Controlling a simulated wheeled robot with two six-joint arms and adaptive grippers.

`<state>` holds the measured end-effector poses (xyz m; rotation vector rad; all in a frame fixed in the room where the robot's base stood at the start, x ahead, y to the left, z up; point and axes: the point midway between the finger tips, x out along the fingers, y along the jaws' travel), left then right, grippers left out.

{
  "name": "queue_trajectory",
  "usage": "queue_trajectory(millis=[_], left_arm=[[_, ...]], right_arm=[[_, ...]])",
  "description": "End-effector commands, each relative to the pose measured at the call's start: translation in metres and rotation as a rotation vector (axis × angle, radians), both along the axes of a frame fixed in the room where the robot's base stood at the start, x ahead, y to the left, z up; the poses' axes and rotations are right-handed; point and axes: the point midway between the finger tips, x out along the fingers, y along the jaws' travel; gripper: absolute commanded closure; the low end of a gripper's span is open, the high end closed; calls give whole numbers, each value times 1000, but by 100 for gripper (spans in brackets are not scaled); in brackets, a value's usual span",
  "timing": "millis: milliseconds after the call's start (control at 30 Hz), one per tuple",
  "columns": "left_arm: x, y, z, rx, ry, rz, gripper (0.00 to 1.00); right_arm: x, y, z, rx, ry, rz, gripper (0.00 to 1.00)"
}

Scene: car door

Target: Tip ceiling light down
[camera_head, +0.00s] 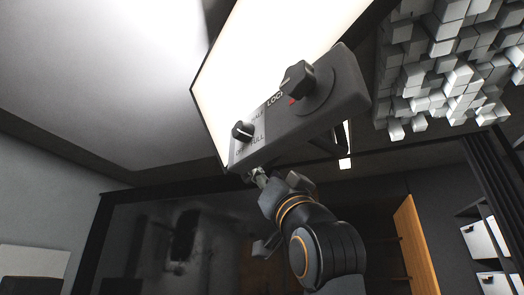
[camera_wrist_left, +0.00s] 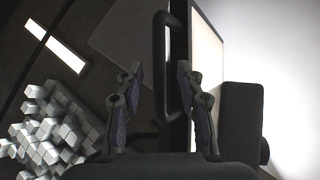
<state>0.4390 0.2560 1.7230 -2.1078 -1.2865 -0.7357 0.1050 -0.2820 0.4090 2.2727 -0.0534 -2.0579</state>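The ceiling light has a bright white panel (camera_head: 265,60) that hangs tilted overhead. A dark control box (camera_head: 335,95) on its edge carries a large knob (camera_head: 297,80) by the word LOCK and a smaller knob (camera_head: 242,131) by HALF and FULL. In the left wrist view the lit panel (camera_wrist_left: 205,60) is edge-on, with a dark bar handle (camera_wrist_left: 159,60) on its side. My left gripper (camera_wrist_left: 160,72) is open, one finger on each side of the handle bar. In the head view it (camera_head: 264,182) is just below the box, partly hidden. My right gripper is out of view.
A cluster of grey and white cubes (camera_head: 440,65) hangs from the ceiling at the right. A dark glossy panel (camera_head: 170,245) stands behind my arm. An orange-brown board (camera_head: 415,245) and shelves (camera_head: 485,240) are at the lower right.

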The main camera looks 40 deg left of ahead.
Motion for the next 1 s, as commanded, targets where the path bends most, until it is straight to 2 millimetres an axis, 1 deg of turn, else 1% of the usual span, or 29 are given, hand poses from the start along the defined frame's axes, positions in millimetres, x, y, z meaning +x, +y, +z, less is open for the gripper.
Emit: queue_trajectory(millis=[33, 200, 333, 567, 833, 1000], left_arm=[[3, 8, 11, 0, 1, 6, 63], [12, 20, 23, 0, -1, 2, 63], [15, 24, 25, 0, -1, 1, 63], [15, 24, 25, 0, 0, 0, 63], [15, 23, 25, 0, 0, 0, 99], [15, 24, 25, 0, 0, 0, 100]], right_arm=[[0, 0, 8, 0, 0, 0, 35], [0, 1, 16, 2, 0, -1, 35], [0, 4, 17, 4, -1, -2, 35], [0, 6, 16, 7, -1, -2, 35], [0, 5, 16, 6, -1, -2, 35], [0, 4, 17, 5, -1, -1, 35]])
